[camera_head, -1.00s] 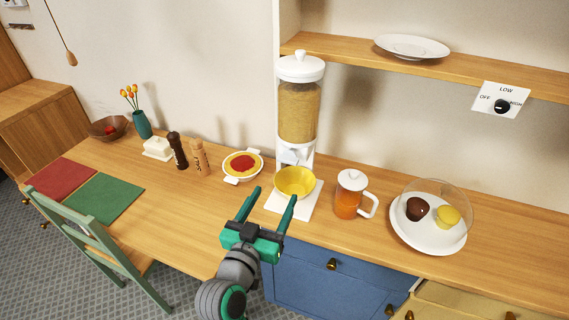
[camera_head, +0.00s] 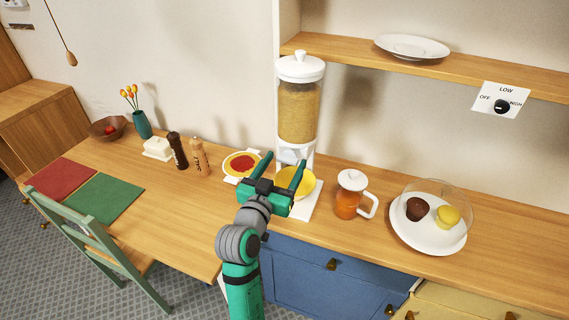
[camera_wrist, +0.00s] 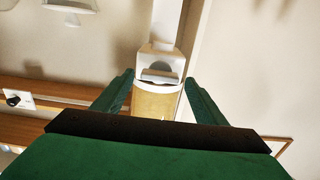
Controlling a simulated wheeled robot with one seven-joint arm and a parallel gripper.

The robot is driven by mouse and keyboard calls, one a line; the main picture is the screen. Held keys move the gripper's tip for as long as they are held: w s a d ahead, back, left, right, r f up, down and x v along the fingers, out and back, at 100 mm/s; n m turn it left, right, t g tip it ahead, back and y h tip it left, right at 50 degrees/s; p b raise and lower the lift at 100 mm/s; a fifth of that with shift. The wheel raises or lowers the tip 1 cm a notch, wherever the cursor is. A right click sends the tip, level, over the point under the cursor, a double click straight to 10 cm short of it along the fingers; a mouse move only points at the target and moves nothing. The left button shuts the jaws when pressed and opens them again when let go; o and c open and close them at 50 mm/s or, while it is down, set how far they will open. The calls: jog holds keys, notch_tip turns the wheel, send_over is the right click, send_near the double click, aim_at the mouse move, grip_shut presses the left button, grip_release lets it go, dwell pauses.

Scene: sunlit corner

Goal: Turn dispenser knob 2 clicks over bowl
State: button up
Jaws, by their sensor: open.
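The cereal dispenser (camera_head: 298,112) stands against the wall, with a white lid and a clear hopper of golden grains. Its white outlet housing (camera_head: 291,153) is below the hopper and partly hidden by my gripper. In the wrist view, which looks upside down, a pale knob-like part (camera_wrist: 159,76) shows between the fingers, with the hopper (camera_wrist: 155,103) below it. The yellow bowl (camera_head: 308,184) sits on the dispenser's white base (camera_head: 309,207), partly covered by my gripper. My gripper (camera_head: 286,160) is open and empty, in front of the housing; I cannot tell whether it touches.
A red-filled dish (camera_head: 242,163) is close on the left, with two mills (camera_head: 199,158) beyond. A teapot (camera_head: 350,194) and a domed plate (camera_head: 428,238) stand to the right. A shelf (camera_head: 450,75) with a plate is above right. A dial panel (camera_head: 501,99) hangs there.

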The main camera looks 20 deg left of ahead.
jog(key=shift+w, duration=0.3)
jog(key=c, duration=1.1)
jog(key=shift+o, duration=0.2)
jog(key=m, duration=0.4)
jog(key=shift+d+m, duration=0.2)
jog(key=shift+m, duration=0.2)
jog(key=m, duration=0.4)
jog(key=shift+f+m, duration=0.15)
jog(key=shift+m, duration=0.15)
jog(key=m, duration=0.4)
jog(key=shift+d, duration=0.1)
jog(key=shift+f+m, duration=0.15)
jog(key=shift+m, duration=1.95)
